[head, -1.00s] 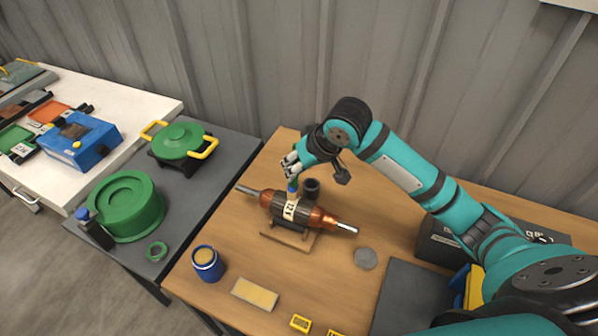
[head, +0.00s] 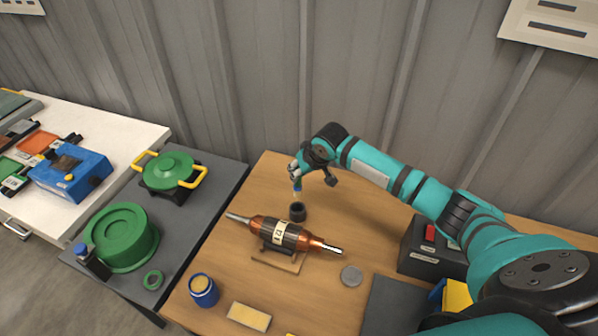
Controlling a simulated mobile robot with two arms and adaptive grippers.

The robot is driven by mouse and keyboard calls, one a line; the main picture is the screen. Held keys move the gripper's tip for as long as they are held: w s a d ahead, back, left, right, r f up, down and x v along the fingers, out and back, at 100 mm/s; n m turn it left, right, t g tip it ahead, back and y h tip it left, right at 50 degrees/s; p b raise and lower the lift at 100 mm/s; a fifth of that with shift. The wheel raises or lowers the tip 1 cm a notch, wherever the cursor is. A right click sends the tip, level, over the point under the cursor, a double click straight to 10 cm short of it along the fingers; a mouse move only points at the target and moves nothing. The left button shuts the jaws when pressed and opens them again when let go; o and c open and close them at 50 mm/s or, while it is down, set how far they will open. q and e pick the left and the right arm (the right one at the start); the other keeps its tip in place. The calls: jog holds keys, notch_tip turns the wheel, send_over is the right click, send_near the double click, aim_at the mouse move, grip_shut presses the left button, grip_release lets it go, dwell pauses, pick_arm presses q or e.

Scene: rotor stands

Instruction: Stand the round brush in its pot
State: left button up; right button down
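The pot (head: 298,213) is a small dark open cup standing upright on the wooden table, just behind the rotor. My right gripper (head: 295,176) is above the pot, fingers pointing down. It is shut on the round brush (head: 297,187), of which only a short, mostly blue part shows below the fingers. The brush looks roughly upright and its lower end appears above the pot's rim, apart from it. The rest of the brush is hidden by the fingers. My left gripper is not in view.
A copper and black rotor (head: 284,233) lies on a wooden stand in front of the pot. A grey disc (head: 351,276), blue tin (head: 203,290) and sponge-like block (head: 249,317) are nearer the front. A dark box (head: 428,250) stands right. The corrugated wall is behind.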

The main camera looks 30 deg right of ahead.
aim_at(300, 185)
notch_tip(300, 185, down, 3)
jog(key=b, duration=0.2)
jog(key=shift+d+f+b, duration=0.1)
jog(key=shift+b, duration=0.25)
jog(key=shift+f+b, duration=0.95)
jog(key=shift+b, duration=0.05)
jog(key=shift+f, duration=0.15)
jog(key=shift+f+b, duration=0.4)
jog(key=shift+f, duration=1.15)
jog(key=c, duration=1.1)
grip_release()
jog(key=v, duration=1.2)
